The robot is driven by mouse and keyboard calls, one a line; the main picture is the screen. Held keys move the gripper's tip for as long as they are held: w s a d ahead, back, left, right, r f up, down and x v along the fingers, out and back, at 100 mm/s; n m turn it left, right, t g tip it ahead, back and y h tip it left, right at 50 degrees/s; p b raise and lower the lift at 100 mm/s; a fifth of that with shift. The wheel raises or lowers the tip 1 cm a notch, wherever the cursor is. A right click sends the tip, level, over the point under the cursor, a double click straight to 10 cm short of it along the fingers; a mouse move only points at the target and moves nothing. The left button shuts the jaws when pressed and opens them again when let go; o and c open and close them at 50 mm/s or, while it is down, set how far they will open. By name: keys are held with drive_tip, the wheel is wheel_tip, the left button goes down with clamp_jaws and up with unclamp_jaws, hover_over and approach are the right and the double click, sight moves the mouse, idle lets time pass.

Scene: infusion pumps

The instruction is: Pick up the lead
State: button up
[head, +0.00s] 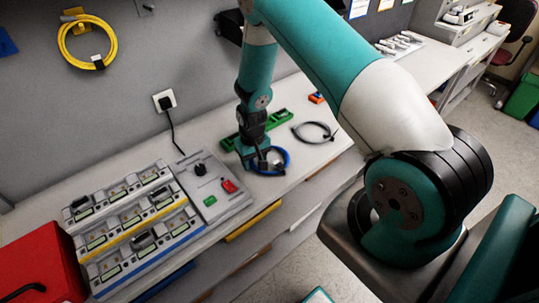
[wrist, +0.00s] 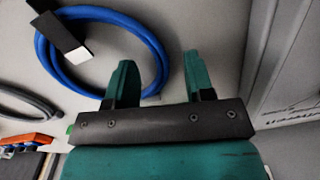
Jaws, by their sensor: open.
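A blue coiled lead (wrist: 97,88) lies on the light bench top, with a black and white plug or tag (wrist: 62,36) across its upper left. In the head view the blue lead (head: 286,158) shows partly behind my gripper. My gripper (wrist: 159,60) is open and empty, with its two green fingers apart. In the wrist view the right side of the blue loop runs between the fingers; I cannot tell the height gap. In the head view my gripper (head: 262,160) is low over the loop. A second, grey lead (head: 315,132) lies to the right; it also shows in the wrist view (wrist: 22,98).
A green tray (head: 283,117) lies behind my gripper. A grey box with red and green switches (head: 210,190) stands left, beside a rack of pumps (head: 130,220) and a red case (head: 40,262). A yellow coiled cable (head: 88,40) hangs on the wall. The bench's front edge is near.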

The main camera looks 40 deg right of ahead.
drive_tip(key=shift+f, duration=0.45)
clamp_jaws()
drive_tip(key=shift+r, duration=0.1)
wheel_tip(320, 180, up, 20)
drive_tip(key=b, duration=0.5)
